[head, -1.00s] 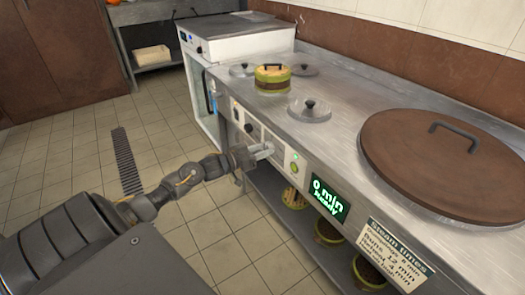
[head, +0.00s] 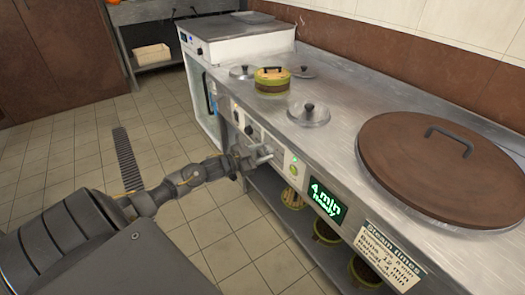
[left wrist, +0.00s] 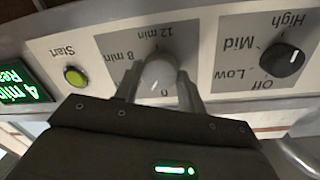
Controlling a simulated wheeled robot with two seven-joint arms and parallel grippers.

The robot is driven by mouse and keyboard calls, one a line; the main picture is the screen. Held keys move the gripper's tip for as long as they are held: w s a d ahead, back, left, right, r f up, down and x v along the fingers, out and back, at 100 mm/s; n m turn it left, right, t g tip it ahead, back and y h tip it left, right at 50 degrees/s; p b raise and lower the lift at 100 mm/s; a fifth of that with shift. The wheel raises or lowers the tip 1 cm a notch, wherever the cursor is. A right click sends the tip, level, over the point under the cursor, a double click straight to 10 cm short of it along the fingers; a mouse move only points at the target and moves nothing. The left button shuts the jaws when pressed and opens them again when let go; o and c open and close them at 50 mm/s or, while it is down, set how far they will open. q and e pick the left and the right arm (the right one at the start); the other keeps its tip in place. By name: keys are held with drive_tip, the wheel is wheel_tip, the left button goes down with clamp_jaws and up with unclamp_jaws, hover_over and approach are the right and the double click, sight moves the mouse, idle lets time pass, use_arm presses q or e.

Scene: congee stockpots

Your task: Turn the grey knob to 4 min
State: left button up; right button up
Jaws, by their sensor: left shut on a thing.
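The green display (head: 327,200) in the head view reads "4 min Ready". My right gripper is not in view.
A green Start button (left wrist: 75,76) sits beside the dial. A black Off/Low/Mid/High knob (left wrist: 288,61) is on its other side. A steam times sign (head: 391,252) hangs on the front edge. A steamer basket (head: 272,86) and a large brown lid (head: 430,175) are on the counter.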

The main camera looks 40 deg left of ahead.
use_arm(q)
drive_tip(key=shift+m, duration=0.9)
drive_tip(key=shift+m+p, duration=0.45)
drive_tip(key=shift+m, duration=1.05)
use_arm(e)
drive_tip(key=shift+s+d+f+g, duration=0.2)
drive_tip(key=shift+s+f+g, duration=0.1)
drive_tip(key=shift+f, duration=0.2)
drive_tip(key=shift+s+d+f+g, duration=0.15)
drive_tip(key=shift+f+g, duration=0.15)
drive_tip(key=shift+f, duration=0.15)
use_arm(q)
drive_tip(key=shift+m, duration=0.3)
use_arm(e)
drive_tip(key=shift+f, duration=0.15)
use_arm(q)
drive_tip(key=o, duration=1)
drive_tip(key=shift+s, duration=0.1)
